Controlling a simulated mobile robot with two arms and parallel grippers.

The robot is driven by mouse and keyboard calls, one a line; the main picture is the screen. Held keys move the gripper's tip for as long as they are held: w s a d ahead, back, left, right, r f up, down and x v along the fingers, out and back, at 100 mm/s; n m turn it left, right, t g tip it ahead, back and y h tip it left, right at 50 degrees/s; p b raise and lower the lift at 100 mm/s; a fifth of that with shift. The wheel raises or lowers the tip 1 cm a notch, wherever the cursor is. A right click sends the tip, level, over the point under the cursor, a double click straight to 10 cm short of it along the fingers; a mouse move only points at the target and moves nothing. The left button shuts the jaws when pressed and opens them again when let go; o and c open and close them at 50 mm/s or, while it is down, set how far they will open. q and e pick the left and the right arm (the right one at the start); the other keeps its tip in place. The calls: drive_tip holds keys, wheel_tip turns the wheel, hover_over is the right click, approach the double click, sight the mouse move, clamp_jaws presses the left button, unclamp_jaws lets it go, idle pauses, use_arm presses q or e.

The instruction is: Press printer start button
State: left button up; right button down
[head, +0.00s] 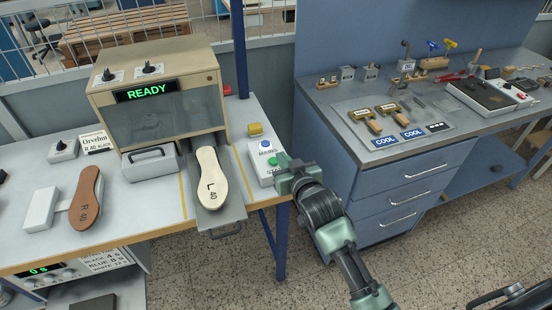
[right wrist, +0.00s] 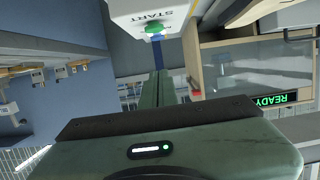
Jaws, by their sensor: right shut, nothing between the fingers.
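The beige printer (head: 155,95) stands on the left bench with its display lit green, reading READY. A white button box (head: 256,168) at the bench's right edge carries a blue button (head: 265,144) on top and a green button (head: 272,161) marked START below. In the right wrist view the green button (right wrist: 154,29) sits on the white box (right wrist: 178,12), ahead of the fingertips. My right gripper (head: 282,159) is shut and empty, close beside the green button; I cannot tell whether it touches. It also shows in the right wrist view (right wrist: 158,74).
A cream insole (head: 209,170) marked L 40 lies on the printer's grey tray (head: 222,215). A brown insole (head: 86,195) lies at left. A yellow block (head: 255,129) sits behind the button box. The blue workbench (head: 385,180) stands at right.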

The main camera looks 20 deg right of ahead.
hover_over(276, 168)
drive_tip(key=shift+s+f+p, duration=0.3)
drive_tip(key=shift+f+p, duration=0.1)
drive_tip(key=shift+f, duration=0.25)
drive_tip(key=f, duration=0.3)
drive_tip(key=shift+w+f+p, duration=0.2)
drive_tip(key=shift+w+p, duration=0.05)
drive_tip(key=shift+p, duration=0.1)
drive_tip(key=shift+s+f, duration=0.1)
drive_tip(key=shift+f, duration=0.4)
